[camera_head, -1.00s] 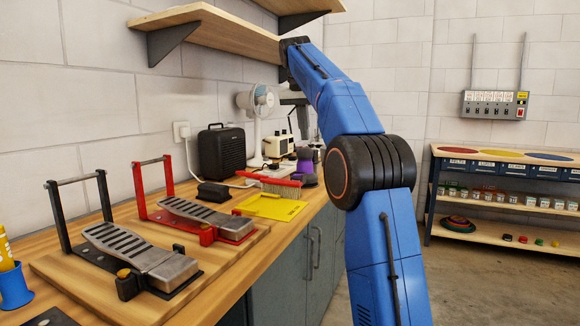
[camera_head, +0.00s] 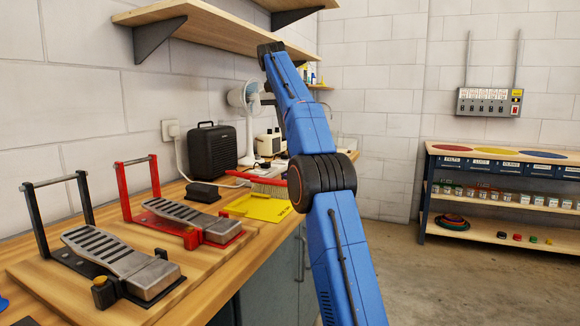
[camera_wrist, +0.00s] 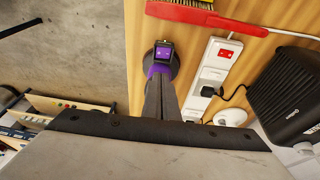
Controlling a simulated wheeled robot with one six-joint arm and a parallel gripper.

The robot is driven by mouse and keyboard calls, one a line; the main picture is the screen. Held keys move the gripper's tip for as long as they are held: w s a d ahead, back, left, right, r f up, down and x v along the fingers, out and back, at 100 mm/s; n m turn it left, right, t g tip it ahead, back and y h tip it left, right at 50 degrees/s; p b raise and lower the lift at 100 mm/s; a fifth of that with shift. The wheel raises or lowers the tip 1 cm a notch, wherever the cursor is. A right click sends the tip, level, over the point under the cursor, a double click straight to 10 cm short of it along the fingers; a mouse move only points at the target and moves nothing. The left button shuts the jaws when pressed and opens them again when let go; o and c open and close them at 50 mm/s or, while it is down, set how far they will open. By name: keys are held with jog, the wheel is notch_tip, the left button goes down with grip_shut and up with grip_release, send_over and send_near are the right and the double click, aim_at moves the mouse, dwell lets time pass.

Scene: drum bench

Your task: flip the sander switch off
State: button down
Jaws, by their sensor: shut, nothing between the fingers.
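The sander (camera_wrist: 175,62) stands on the wooden bench in the wrist view. It has a purple round body, and a small dark box with a purple face, which looks like its switch (camera_wrist: 163,51), shows at its top. Whether the switch is on or off I cannot tell. My gripper (camera_wrist: 159,78) is shut and empty. Its dark fingers reach up the picture to just below the switch and cover part of the sander. Whether they touch it I cannot tell. In the head view my arm hides the sander and most of the gripper.
A white power strip (camera_wrist: 214,75) with a red switch and a plug lies right of the sander. A black heater-like box (camera_head: 214,150), a white fan (camera_head: 244,97) and a red-handled brush (camera_head: 268,187) stand nearby. Shelves (camera_head: 200,22) overhang the bench. The floor (camera_head: 420,275) is clear.

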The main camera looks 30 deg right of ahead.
jog(key=shift+f, duration=0.1)
jog(key=x, duration=1.2)
jog(key=shift+s+a+f, duration=0.1)
jog(key=shift+s+a, duration=0.1)
jog(key=shift+s, duration=0.15)
jog(key=shift+x, duration=0.85)
jog(key=shift+s+f, duration=0.25)
jog(key=shift+w+a, duration=0.1)
jog(key=shift+w, duration=0.05)
jog(key=shift+w+a+r, duration=0.1)
jog(key=shift+w+a, duration=0.35)
jog(key=shift+w, duration=0.05)
jog(key=shift+r, duration=0.15)
